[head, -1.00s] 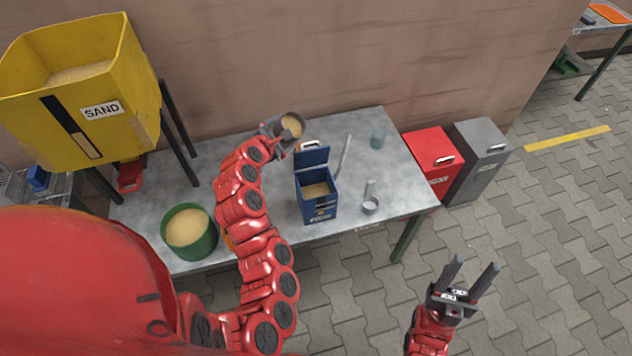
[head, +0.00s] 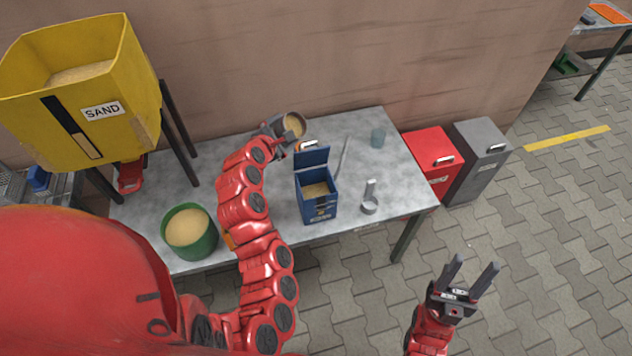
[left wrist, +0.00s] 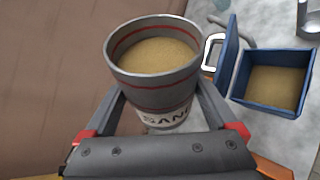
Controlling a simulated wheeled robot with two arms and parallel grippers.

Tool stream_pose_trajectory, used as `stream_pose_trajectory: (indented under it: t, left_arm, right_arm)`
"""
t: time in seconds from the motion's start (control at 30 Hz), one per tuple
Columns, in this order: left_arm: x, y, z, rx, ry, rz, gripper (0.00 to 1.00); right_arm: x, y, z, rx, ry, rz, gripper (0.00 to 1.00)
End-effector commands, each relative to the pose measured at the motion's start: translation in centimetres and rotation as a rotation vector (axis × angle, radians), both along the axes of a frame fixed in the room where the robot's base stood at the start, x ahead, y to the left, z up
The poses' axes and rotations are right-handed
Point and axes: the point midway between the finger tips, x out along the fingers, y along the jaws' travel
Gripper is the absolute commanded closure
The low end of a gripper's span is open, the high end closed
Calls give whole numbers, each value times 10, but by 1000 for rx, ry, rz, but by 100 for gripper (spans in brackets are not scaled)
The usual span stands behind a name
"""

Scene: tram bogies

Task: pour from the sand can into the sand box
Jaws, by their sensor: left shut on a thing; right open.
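The sand can (left wrist: 152,75) is a grey metal can with red bands, a SAND label and sand inside. My left gripper (head: 279,136) is shut on it; the can also shows in the head view (head: 296,125), behind and left of the sand box. In the left wrist view it looks nearly upright, with the sand well below the rim. The sand box (head: 318,206) is blue, stands on the table with its lid up and has sand inside; it also shows in the left wrist view (left wrist: 242,82), right of the can. My right gripper (head: 471,279) is open and empty, off the table's front right.
A yellow sand hopper (head: 130,115) stands left. Red (head: 432,150) and grey (head: 483,140) bins stand right.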

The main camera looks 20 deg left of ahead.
Motion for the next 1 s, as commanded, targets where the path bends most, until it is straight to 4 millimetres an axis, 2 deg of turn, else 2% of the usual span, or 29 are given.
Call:
stream_pose_trajectory:
  t: [1.0]
  left_arm:
    - [0, -1, 2, 61, -8, 0, 70]
  right_arm:
    - [0, 0, 1, 0, 0, 0, 48]
